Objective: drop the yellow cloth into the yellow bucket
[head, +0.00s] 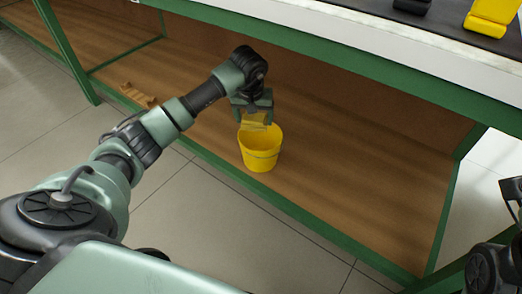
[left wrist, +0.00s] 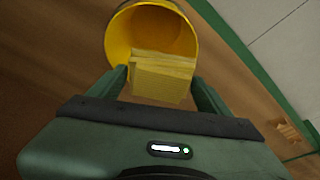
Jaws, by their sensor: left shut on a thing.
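The yellow bucket (head: 260,158) stands upright on the brown lower shelf of the green-framed bench in the head view. My left gripper (head: 254,115) is over the bucket's mouth, pointing down, and is shut on the folded yellow cloth (head: 255,124). In the left wrist view, the cloth (left wrist: 162,78) hangs between the two fingers of the gripper (left wrist: 162,88), and part of it overlaps the opening of the bucket (left wrist: 120,38). The bucket's lower side is hidden in that view. The right gripper is not clearly seen; only part of my right arm shows at the right edge.
The brown lower shelf (head: 360,190) has free room right of the bucket. A small wooden piece (head: 137,95) lies on it at the left. The green beam and white bench top (head: 350,45) overhang the shelf. Yellow and black objects sit on top.

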